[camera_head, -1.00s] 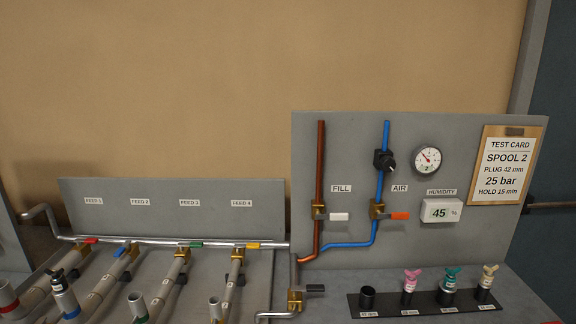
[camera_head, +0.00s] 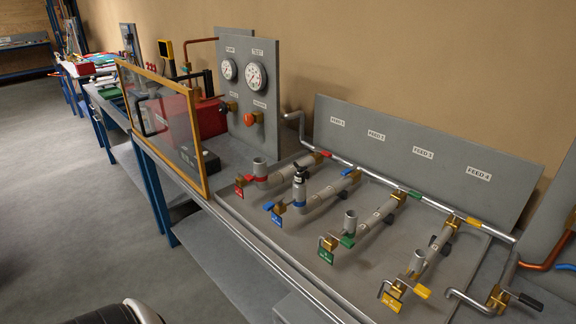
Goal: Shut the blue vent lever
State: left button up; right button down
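The lever's angle to the pipe is hard to tell at this size. Another blue lever (camera_head: 346,171) sits at the far end of the same pipe, by the feed rail. Neither of my grippers is in view.
Red (camera_head: 248,179), green (camera_head: 341,242) and yellow (camera_head: 407,286) vent valves stand along the same bench front. A framed clear screen (camera_head: 165,115) stands at the left edge. A gauge panel (camera_head: 250,90) is behind it.

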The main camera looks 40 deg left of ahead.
aim_at(278, 200)
jog(key=u, duration=1.5)
